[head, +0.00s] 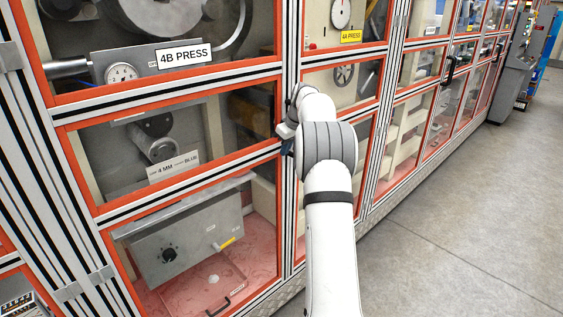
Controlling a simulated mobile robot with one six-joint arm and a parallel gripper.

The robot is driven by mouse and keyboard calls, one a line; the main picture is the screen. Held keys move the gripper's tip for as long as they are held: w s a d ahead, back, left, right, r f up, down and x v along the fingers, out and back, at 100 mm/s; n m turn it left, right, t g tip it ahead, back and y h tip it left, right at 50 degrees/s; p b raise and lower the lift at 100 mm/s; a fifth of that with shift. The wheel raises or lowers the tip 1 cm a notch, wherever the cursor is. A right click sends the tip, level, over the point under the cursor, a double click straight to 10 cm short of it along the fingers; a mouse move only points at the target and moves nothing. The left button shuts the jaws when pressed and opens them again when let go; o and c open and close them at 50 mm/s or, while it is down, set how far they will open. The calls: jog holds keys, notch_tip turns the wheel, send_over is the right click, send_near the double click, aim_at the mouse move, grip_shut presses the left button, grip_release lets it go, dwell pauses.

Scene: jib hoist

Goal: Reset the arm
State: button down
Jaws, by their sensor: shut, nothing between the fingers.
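My white and grey arm (330,205) reaches up and away from the bottom of the head view toward the machine guarding. My gripper (287,147) is at its far end, small, dark and partly hidden by the wrist. It is shut and empty, close in front of an upright aluminium post (290,60) between two guard panels. I cannot tell whether it touches the post.
Orange-edged clear panels line the left and back. One behind them carries a "4B PRESS" label (185,55), and a "4A PRESS" label (351,36) is farther right. Open concrete floor (465,210) lies right. A grey cabinet (517,75) stands at the far right.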

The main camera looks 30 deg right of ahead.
jog(key=shift+v, duration=1.3)
jog(key=s+a+r+m, duration=0.1)
jog(key=s+a+r, duration=0.2)
jog(key=s+a, duration=0.65)
jog(key=s+a+r+m, duration=0.1)
jog(key=s+a+r, duration=0.2)
jog(key=s+a, duration=0.6)
jog(key=s+a+f, duration=0.3)
jog(key=s, duration=0.4)
jog(key=s+a+f+m+h, duration=0.1)
jog(key=s+a+f, duration=0.1)
jog(key=s, duration=0.6)
jog(key=s+a+f, duration=0.3)
jog(key=s+a, duration=0.1)
jog(key=s, duration=0.4)
jog(key=shift+s+a+f+g, duration=0.15)
jog(key=shift+a+f+g, duration=0.15)
jog(key=shift+g, duration=0.1)
